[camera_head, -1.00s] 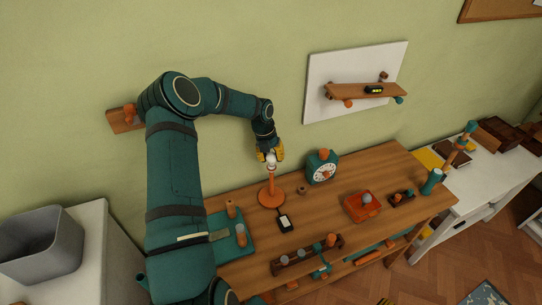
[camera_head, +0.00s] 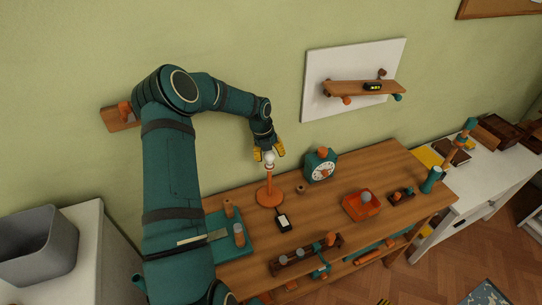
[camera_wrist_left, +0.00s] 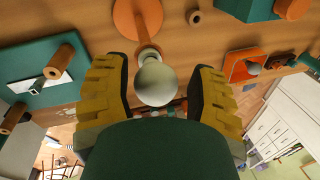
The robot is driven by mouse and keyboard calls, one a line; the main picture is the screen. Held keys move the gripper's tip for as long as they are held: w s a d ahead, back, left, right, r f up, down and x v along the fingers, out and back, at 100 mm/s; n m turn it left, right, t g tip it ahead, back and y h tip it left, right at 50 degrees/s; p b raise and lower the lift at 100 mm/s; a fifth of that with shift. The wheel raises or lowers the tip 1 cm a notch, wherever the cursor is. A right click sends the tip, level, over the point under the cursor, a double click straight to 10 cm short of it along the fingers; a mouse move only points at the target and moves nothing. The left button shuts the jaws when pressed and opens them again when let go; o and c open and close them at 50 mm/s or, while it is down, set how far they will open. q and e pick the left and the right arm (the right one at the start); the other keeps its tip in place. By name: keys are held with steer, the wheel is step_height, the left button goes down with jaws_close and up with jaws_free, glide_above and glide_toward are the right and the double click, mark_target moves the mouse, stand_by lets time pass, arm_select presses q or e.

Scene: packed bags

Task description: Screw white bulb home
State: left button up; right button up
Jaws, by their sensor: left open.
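The white bulb (camera_head: 269,157) sits upright at the top of an orange stand (camera_head: 268,195) on the wooden table. My left gripper (camera_head: 269,153) is open above it, with its yellow fingers on either side of the bulb's top. In the left wrist view the white bulb (camera_wrist_left: 156,82) lies between the two yellow fingers (camera_wrist_left: 155,95), with a clear gap on each side. The orange stand's round base (camera_wrist_left: 137,15) shows beyond it. How deep the bulb sits in its socket cannot be told. My right gripper is not in view.
A teal clock (camera_head: 321,166) stands right of the stand, and a small black device (camera_head: 283,221) lies in front. A teal board with pegs (camera_head: 230,243) is at the left. An orange tray (camera_head: 360,206) and a peg rack (camera_head: 305,253) are farther right and in front.

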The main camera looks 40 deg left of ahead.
arm_select(q)
steer(key=n, duration=0.1)
steer(key=n+b, duration=0.1)
steer(key=shift+s+a+f+n, duration=0.1)
steer(key=shift+a+f+n, duration=0.1)
steer(key=shift+n, duration=0.1)
steer(key=shift+a+r+n+y+b, duration=0.1)
steer(key=shift+n+y+b, duration=0.2)
steer(key=shift+n+b, duration=0.15)
steer(key=shift+s+n+t+b, duration=0.1)
steer(key=shift+n+t+b, duration=0.2)
steer(key=shift+n+b, duration=0.35)
steer(key=shift+n, duration=0.9)
steer(key=shift+s+n+y+b, duration=0.1)
steer(key=shift+n+y+b, duration=0.3)
steer(key=shift+n+b, duration=0.95)
steer(key=shift+n, duration=0.55)
steer(key=shift+s+d+n+y+b, duration=0.1)
steer(key=shift+n+y+b, duration=0.1)
steer(key=shift+n+b, duration=0.3)
steer(key=shift+s+d+n+y+b, duration=0.1)
steer(key=shift+n+y+b, duration=0.15)
steer(key=shift+n, duration=0.45)
steer(key=n+b, duration=0.1)
steer(key=n, duration=0.2)
steer(key=shift+y+b, duration=0.25)
steer(key=shift+b, duration=0.05)
steer(key=shift+n, duration=0.7)
steer(key=shift+s, duration=0.1)
